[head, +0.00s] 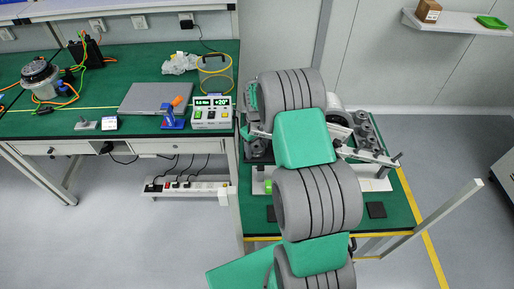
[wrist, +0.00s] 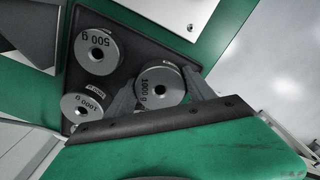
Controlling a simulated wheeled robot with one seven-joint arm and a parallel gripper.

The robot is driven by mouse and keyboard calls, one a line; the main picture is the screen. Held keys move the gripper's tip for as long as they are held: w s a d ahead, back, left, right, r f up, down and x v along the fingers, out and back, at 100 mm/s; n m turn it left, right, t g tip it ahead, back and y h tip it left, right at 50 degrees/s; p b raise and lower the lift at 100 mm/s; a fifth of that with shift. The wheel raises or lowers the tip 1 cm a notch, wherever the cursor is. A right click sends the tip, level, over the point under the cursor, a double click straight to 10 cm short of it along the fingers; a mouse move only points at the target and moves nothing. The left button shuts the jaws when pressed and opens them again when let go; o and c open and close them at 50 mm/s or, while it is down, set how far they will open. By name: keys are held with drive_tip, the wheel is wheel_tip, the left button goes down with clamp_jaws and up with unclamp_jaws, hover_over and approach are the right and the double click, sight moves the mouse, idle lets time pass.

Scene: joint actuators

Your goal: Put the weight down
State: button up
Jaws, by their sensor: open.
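In the wrist view, my gripper (wrist: 162,98) is open, with one finger on each side of a grey round weight (wrist: 150,74) marked 1000 g. The weight has a hole in its middle and sits on a dark tray (wrist: 130,40). I cannot tell whether either finger touches it. A weight marked 500 g (wrist: 84,52) and another marked 1000 g (wrist: 73,108) stand on the same tray to the left.
The green bench (head: 405,205) holds a white rig with a lever (head: 365,154). On the left bench are a control box reading +20° (head: 211,115), a grey plate (head: 150,99), a clear container (head: 214,72) and a motor with cables (head: 40,75). The floor in front is clear.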

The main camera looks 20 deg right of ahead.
drive_tip(key=shift+s+a+f, duration=0.2)
drive_tip(key=shift+s+f, duration=0.15)
drive_tip(key=shift+f, duration=0.1)
wheel_tip(320, 180, up, 14)
drive_tip(key=shift+w+f, duration=0.25)
drive_tip(key=shift+w, duration=0.1)
